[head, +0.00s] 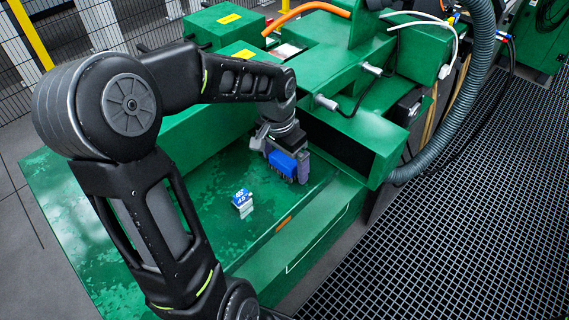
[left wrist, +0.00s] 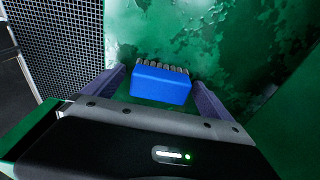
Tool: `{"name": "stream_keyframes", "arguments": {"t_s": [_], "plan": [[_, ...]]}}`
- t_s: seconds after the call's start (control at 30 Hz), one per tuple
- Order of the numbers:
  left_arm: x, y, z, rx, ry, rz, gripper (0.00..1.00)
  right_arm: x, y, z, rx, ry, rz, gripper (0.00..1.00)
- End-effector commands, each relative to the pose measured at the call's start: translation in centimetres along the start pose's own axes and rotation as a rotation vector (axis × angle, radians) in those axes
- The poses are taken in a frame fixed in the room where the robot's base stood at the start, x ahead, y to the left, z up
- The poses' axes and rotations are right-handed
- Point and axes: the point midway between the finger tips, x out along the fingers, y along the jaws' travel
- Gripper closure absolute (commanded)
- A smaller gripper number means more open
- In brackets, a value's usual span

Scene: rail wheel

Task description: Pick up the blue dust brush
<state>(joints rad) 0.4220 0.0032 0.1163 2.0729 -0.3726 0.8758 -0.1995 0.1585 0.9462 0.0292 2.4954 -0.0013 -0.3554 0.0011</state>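The blue dust brush (head: 283,163) is at the green machine's flat surface, under my left gripper (head: 286,160). In the left wrist view the brush (left wrist: 160,86) shows as a blue block with a row of dark bristle tufts along its far edge. It lies between the two purple-grey fingers of my left gripper (left wrist: 158,77). The fingers are apart, one on each side of the brush, with narrow gaps visible. Whether the brush rests fully on the surface is hard to tell. My right gripper is not in view.
A small blue and white box (head: 242,199) stands on the green surface (head: 190,215), left of and nearer than the brush. A green machine block with a dark opening (head: 335,147) rises close to the right of the gripper. A grey hose (head: 470,100) hangs farther right.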

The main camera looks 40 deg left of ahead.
Motion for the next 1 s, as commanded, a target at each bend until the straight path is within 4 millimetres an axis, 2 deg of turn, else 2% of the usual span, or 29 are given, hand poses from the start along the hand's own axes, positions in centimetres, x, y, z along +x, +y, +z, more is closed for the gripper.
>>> {"name": "stream_keyframes", "arguments": {"t_s": [0.07, 0.77, 1.0], "plan": [[-0.01, 0.00, 0.00, 0.000, 0.000, 0.000, 0.12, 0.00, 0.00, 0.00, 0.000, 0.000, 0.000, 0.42], [-0.01, 0.00, 0.00, 0.000, 0.000, 0.000, 0.69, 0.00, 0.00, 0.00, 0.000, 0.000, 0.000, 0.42], [-0.11, -0.01, -0.03, 0.000, 0.001, 0.000, 0.69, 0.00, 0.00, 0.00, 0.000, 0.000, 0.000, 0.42]]}}
